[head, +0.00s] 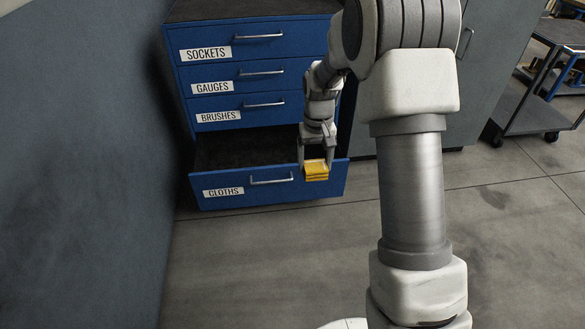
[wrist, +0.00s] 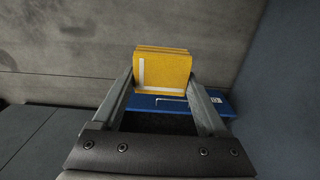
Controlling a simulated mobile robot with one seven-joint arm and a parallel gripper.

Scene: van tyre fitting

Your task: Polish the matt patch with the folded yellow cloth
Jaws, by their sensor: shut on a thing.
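The folded yellow cloth (head: 316,169) is between the two fingers of my gripper (head: 317,165), which is shut on it. In the wrist view the cloth (wrist: 162,72) shows as a stack of folded layers with a pale L-shaped mark on its face, and my gripper's fingers (wrist: 163,85) stand at its left and right sides. The cloth is in front of the right part of the open drawer labelled CLOTHS (head: 223,193), near its front edge. The matt patch is not seen in either view.
The blue cabinet has closed drawers labelled SOCKETS (head: 205,53), GAUGES (head: 212,87) and BRUSHES (head: 218,116). The CLOTHS drawer sticks out, its visible inside dark. A grey wall (head: 70,170) is at left, a wheeled trolley (head: 535,105) at back right. The concrete floor (head: 260,260) in front is clear.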

